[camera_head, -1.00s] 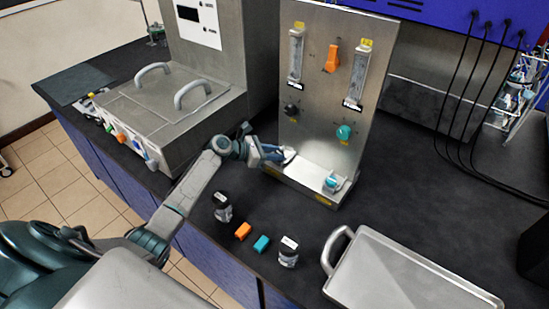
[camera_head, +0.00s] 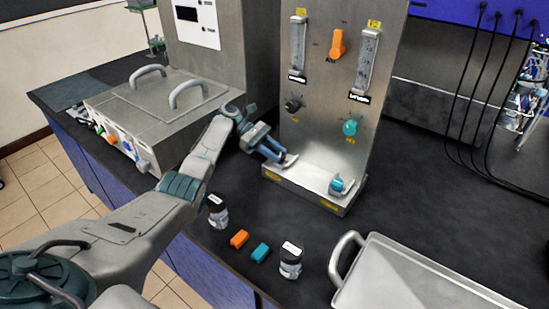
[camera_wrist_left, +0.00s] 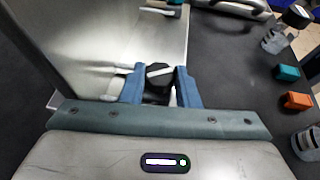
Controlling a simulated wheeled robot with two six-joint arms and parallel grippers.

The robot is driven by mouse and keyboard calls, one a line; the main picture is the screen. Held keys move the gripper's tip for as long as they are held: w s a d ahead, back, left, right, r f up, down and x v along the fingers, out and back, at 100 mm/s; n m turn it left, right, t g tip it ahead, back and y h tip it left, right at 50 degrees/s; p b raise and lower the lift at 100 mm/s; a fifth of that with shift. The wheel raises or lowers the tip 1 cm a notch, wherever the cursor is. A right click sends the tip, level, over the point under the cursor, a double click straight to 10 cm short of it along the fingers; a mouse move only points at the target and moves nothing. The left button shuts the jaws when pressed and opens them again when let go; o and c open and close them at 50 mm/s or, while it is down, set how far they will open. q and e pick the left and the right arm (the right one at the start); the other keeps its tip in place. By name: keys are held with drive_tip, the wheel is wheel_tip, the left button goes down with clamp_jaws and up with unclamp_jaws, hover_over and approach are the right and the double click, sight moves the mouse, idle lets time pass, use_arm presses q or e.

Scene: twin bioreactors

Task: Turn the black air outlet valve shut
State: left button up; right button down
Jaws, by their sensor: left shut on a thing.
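The black air outlet valve (camera_wrist_left: 157,76), with a white bar on top, sits between my left gripper's blue fingers in the left wrist view. My left gripper (camera_wrist_left: 159,85) is shut on it. In the head view my left gripper (camera_head: 285,161) points down to the left end of the metal base ledge, below the upright panel (camera_head: 330,110), and hides the black valve there. A teal valve (camera_head: 341,187) stands at the ledge's other end, and it also shows in the left wrist view (camera_wrist_left: 174,2). My right gripper is not in view.
The panel carries a black knob (camera_head: 292,105), a teal knob (camera_head: 350,127) and an orange knob (camera_head: 338,43). Two jars (camera_head: 217,211) (camera_head: 290,262), an orange block (camera_head: 239,239) and a teal block (camera_head: 260,252) stand in front. A metal tray (camera_head: 410,275) lies at right.

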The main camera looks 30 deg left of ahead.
use_arm(q)
drive_tip(key=shift+w+m+g, duration=0.15)
drive_tip(key=shift+m+g, duration=0.15)
drive_tip(key=shift+g, duration=0.1)
drive_tip(key=shift+m+g+b, duration=0.3)
drive_tip(key=shift+m+g, duration=0.2)
drive_tip(key=shift+g, duration=0.1)
drive_tip(key=o, duration=1)
drive_tip(key=shift+c, duration=0.2)
drive_tip(key=shift+r, duration=0.1)
